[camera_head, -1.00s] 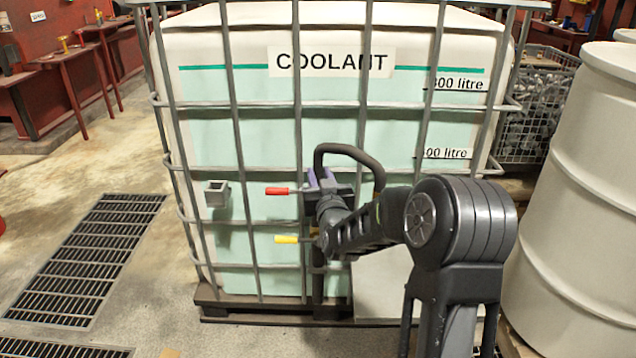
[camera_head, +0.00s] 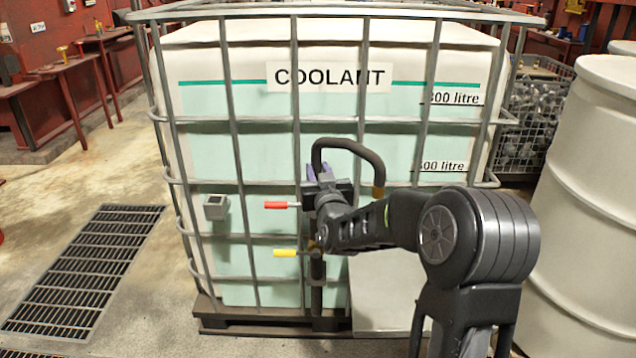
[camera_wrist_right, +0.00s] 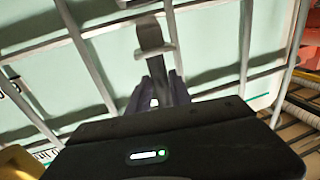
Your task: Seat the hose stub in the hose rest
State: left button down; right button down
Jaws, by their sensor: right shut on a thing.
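The hose stub (camera_head: 352,146) is a dark curved hose, arched like a hook, with a brass-coloured end hanging at its right. My right gripper (camera_head: 318,171) has purple fingers shut on the left part of the hose stub, in front of the caged coolant tank. In the right wrist view the fingers (camera_wrist_right: 160,92) close around a dark grey piece of the hose stub (camera_wrist_right: 150,35). A small grey box-like bracket (camera_head: 215,207) on the cage to the left looks like the hose rest. It is empty and well apart from the hose stub. My left gripper is not in view.
A red-handled valve (camera_head: 280,205) and a yellow-handled valve (camera_head: 285,253) stick out left of a dark post beside the gripper. The tank's cage bars (camera_head: 240,180) lie close behind. A pale drum (camera_head: 590,200) stands right. Floor grating (camera_head: 85,270) lies left.

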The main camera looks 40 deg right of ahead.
aim_at(317, 151)
notch_tip(317, 151, up, 5)
jog(key=shift+p, duration=0.45)
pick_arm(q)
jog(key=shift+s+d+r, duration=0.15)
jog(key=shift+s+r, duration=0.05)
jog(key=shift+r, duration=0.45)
